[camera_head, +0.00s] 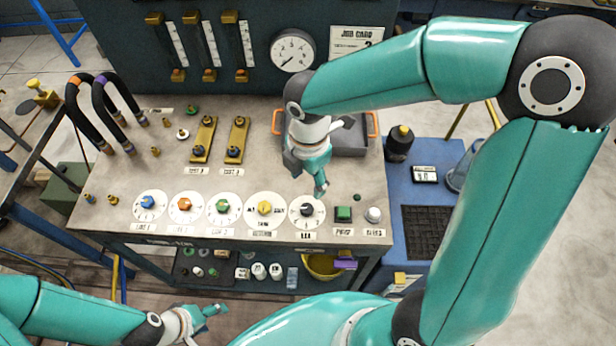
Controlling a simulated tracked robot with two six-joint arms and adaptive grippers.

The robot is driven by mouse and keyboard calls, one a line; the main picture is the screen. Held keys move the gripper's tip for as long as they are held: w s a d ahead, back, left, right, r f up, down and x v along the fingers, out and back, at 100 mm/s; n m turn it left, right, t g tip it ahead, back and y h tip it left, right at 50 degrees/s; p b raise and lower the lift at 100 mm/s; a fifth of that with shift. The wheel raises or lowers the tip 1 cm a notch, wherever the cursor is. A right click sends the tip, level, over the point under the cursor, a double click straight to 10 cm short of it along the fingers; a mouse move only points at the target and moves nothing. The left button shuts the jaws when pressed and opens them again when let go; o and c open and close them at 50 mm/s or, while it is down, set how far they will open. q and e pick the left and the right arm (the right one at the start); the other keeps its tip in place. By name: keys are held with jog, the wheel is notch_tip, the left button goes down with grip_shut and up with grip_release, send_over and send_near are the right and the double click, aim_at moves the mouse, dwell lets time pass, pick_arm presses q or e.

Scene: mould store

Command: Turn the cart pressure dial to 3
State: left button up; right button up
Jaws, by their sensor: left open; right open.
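A row of round white dials sits along the front of the cart's grey top (250,185). The rightmost dial (308,223) has a black knob and a small label below that looks like "BAR"; its scale is too small to read. To its left are dials with a yellow knob (264,208), a green knob (223,206), an orange knob (185,203) and a blue knob (147,202). My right gripper (321,190) is open, pointing down just above and behind the black knob, apparently apart from it. My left gripper (214,312) is open and empty, low in front of the cart.
A round gauge (293,50) and a job card (356,42) are on the back panel. A grey tray (349,140) stands behind my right gripper. A green button (343,214) and white knob (373,214) lie right of the dials. Black hoses (109,118) stand at left.

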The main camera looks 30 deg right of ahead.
jog(key=shift+r+p, duration=0.55)
jog(key=shift+r, duration=2.35)
notch_tip(320, 180, up, 8)
jog(key=shift+f, duration=0.1)
